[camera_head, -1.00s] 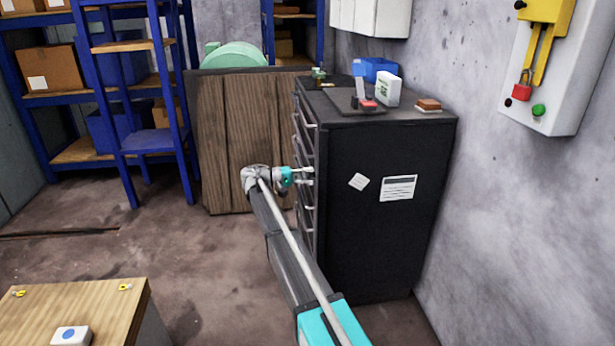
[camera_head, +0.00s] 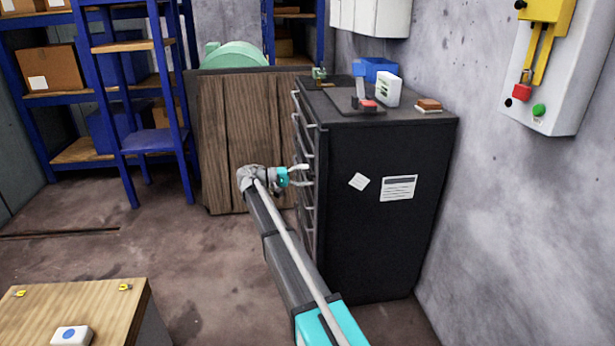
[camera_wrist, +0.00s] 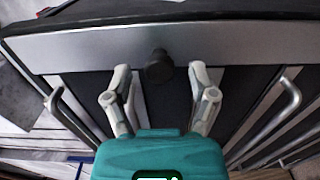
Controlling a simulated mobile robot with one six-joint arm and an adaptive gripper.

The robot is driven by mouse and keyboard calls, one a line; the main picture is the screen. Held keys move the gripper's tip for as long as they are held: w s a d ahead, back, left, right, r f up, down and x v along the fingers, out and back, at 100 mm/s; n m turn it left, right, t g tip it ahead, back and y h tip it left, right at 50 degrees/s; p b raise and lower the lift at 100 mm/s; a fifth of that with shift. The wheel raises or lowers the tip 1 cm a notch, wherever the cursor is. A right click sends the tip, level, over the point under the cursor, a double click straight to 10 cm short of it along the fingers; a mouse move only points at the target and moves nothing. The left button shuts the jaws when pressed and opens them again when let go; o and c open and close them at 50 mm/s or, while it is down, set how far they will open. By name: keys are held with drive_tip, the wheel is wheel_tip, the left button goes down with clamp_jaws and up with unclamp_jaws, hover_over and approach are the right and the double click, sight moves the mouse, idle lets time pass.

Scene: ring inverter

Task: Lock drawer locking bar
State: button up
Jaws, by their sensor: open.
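The dark cabinet (camera_head: 390,240) stands against the right wall, and its drawer front faces left in the head view. In the wrist view a long grey metal bar (camera_wrist: 250,52) crosses the drawer front, with a dark round knob (camera_wrist: 158,68) on it. My gripper (camera_head: 302,177) is at about mid-height in front of the drawers. Its fingers are spread and empty in the wrist view (camera_wrist: 160,85). The knob lies between the two fingertips in the picture; I see no finger touching it. In the head view the bar is hard to tell from the drawer handles.
Drawer handles flank the gripper in the wrist view, one on the left (camera_wrist: 62,112) and one on the right (camera_wrist: 280,110). Small items, among them a white box (camera_head: 388,89), stand on the cabinet top. A wooden table (camera_head: 110,300) is at the lower left.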

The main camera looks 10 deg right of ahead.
drive_tip(key=a, duration=1)
drive_tip(key=shift+w+a, duration=0.3)
drive_tip(key=shift+w, duration=0.15)
drive_tip(key=shift+s+d, duration=0.1)
drive_tip(key=s+d+f+n+y, duration=0.1)
drive_tip(key=s+d+f+y, duration=0.4)
drive_tip(key=s, duration=0.4)
drive_tip(key=s+d+f+n+y, duration=0.1)
drive_tip(key=s+d+f+y, duration=0.2)
drive_tip(key=s+d+f, duration=0.45)
drive_tip(key=s+a+f+t+y, duration=0.1)
drive_tip(key=s+a+f+y, duration=0.15)
drive_tip(key=s, duration=0.45)
drive_tip(key=s+a+f+m+y+p, duration=0.1)
drive_tip(key=s+y, duration=0.3)
drive_tip(key=s, duration=0.3)
drive_tip(key=s+a+f+t+y, duration=0.1)
drive_tip(key=s+f+y, duration=0.1)
drive_tip(key=s+y, duration=0.35)
wheel_tip(320, 180, up, 36)
drive_tip(key=s+h+p, duration=0.1)
drive_tip(key=h+p, duration=0.1)
drive_tip(key=p, duration=3.4)
drive_tip(key=shift+s+a+r, duration=0.2)
drive_tip(key=shift+s, duration=0.15)
